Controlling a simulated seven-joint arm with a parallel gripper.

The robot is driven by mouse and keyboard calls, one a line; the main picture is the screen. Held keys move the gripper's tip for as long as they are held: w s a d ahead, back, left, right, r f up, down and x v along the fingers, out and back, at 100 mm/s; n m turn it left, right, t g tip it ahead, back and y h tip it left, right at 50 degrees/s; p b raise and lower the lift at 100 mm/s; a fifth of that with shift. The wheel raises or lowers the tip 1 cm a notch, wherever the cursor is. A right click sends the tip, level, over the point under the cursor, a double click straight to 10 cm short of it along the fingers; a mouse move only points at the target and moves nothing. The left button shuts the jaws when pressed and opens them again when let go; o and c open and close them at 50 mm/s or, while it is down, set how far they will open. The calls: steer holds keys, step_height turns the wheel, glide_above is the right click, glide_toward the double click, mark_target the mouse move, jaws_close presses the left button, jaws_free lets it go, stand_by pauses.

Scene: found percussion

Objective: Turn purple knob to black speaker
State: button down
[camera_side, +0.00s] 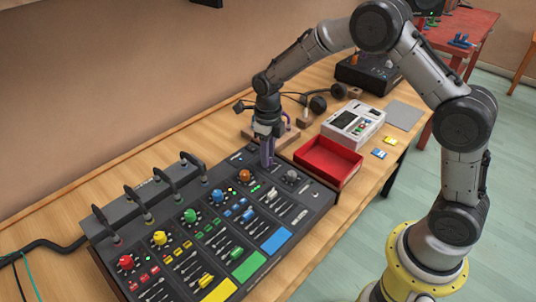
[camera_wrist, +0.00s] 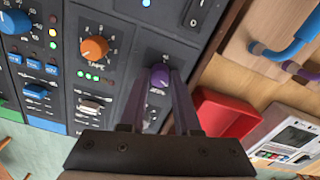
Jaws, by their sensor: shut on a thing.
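The purple knob (camera_wrist: 160,76) sits at the end of the row of coloured knobs on the black mixing console (camera_side: 290,222). The direction of the knob's pointer is too small to tell. A black box with a green light (camera_side: 428,7), possibly the black speaker, stands on the red table at the upper right, partly cut off.
An orange knob (camera_wrist: 94,48) is next to the purple one. A red tray (camera_side: 327,162) lies right beside the console, with a white device (camera_side: 353,124) behind it. Headphones (camera_side: 318,103) and a black unit (camera_side: 366,74) lie farther back. Cables (camera_side: 188,157) arch along the console's left edge.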

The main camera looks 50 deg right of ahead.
steer(key=shift+r, duration=0.15)
steer(key=c, duration=0.6)
jaws_free()
step_height(320, 180, up, 14)
steer(key=shift+f, duration=0.15)
